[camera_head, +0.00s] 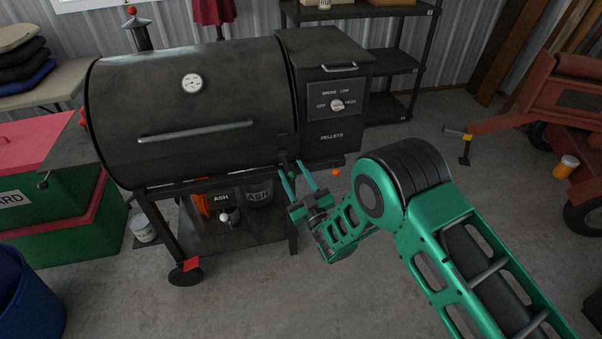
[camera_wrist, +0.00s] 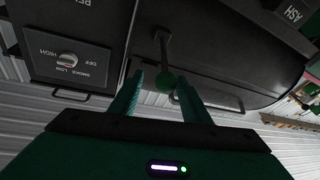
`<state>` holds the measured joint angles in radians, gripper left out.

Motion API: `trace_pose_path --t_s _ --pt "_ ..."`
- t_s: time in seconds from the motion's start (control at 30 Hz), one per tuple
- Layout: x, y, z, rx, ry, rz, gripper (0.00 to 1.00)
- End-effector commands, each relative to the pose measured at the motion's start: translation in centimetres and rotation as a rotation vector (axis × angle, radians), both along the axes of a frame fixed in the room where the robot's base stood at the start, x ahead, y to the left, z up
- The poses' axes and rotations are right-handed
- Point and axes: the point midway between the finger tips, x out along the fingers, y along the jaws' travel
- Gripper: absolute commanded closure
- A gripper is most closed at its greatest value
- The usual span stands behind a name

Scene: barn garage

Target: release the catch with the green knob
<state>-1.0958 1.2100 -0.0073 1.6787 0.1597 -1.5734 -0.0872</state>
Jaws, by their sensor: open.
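The green knob (camera_wrist: 167,82) is a small ball on the end of a short dark rod under the smoker, seen in the wrist view. It shows small in the head view (camera_head: 293,175), below the grill's right end. My gripper (camera_head: 289,164) is open, with its two green fingers pointing up at the grill's underside. I cannot tell whether the knob lies at fingertip depth. The catch itself is not clearly visible.
The black smoker (camera_head: 190,110) stands ahead, with a pellet hopper (camera_head: 325,120) at its right. An orange knob (camera_head: 336,172) hangs right of my fingers. Concrete floor is open right of the smoker.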

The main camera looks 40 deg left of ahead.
Motion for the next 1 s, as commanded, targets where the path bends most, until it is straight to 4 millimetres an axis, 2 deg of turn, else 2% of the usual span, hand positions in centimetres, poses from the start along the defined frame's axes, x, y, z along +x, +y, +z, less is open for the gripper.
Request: trace_pose_path --t_s 0.13,0.23,0.7,1.0 --pt "-0.2 -0.2 -0.1 0.000 0.000 0.001 0.57" --pt "-0.6 -1.1 -0.3 -0.001 0.000 0.001 0.57" --pt "-3.9 -8.1 -2.5 -0.002 0.002 -0.001 0.57" --pt "-4.5 -9.5 -2.8 -0.001 0.001 -0.002 0.57"
